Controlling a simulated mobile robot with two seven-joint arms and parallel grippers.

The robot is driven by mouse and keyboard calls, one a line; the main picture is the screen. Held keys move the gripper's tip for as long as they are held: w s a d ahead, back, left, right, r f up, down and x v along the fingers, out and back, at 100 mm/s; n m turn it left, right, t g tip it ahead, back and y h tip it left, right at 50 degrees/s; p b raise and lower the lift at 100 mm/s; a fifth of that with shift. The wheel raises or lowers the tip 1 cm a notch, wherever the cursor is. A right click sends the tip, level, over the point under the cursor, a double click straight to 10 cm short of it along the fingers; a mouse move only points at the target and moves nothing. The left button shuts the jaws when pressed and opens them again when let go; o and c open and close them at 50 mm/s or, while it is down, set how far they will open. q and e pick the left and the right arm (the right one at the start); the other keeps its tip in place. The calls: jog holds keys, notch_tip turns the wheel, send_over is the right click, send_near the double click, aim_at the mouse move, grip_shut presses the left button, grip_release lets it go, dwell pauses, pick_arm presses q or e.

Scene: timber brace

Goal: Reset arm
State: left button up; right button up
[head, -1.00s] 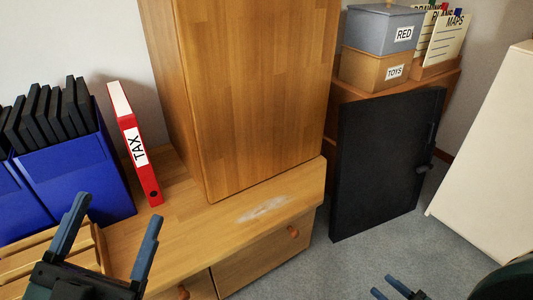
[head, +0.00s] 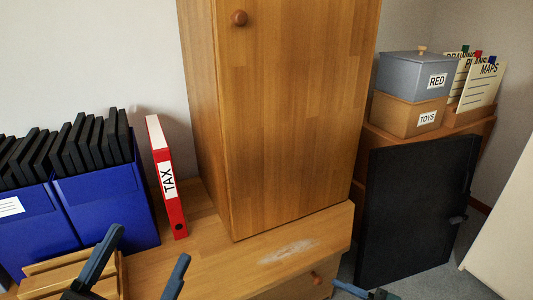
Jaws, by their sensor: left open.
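My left gripper (head: 145,254) is at the bottom left, over the front of the wooden bench top (head: 200,265). Its two blue fingers are spread apart with nothing between them. The tip of what seems to be my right gripper (head: 352,290) just shows at the bottom edge, in front of the bench's right end. Most of it is cut off, so its jaw state cannot be told.
A wooden cabinet (head: 295,120) stands on the bench. A red TAX binder (head: 171,185), blue bins (head: 110,205) of black cases and a slatted wooden piece (head: 60,275) are at left. A black panel (head: 415,210) leans below the RED box (head: 415,78) and TOYS box (head: 405,115).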

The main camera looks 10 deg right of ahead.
jog(key=s+a+r+n+y, duration=0.25)
jog(key=a+r, duration=0.35)
jog(key=r, duration=0.3)
jog(key=s+a+r+n+y, duration=0.1)
jog(key=s+a+r+n, duration=0.25)
jog(key=a+r, duration=0.35)
notch_tip(320, 180, up, 8)
jog(key=w+d+m+t+h, duration=0.1)
jog(key=w+m+t+h, duration=0.2)
jog(key=m+t, duration=0.55)
pick_arm(q)
jog(key=s+a+r+n+g+y+p, duration=0.3)
jog(key=g+y+p, duration=0.6)
jog(key=p, duration=3.3)
jog(key=shift+a+r+n+g+y+p, duration=0.35)
jog(key=shift+a+r+n, duration=0.6)
jog(key=shift+r+n, duration=0.95)
pick_arm(e)
jog(key=s+d+r+m+g+h, duration=0.3)
jog(key=d+r+m+g+h, duration=0.2)
jog(key=m+g+h, duration=0.3)
jog(key=shift+s+d+r+g+h, duration=0.15)
jog(key=shift+s+r+g+h, duration=0.15)
jog(key=shift+r+g+h, duration=0.75)
pick_arm(q)
jog(key=shift+s+f, duration=0.1)
pick_arm(e)
jog(key=shift+f, duration=0.15)
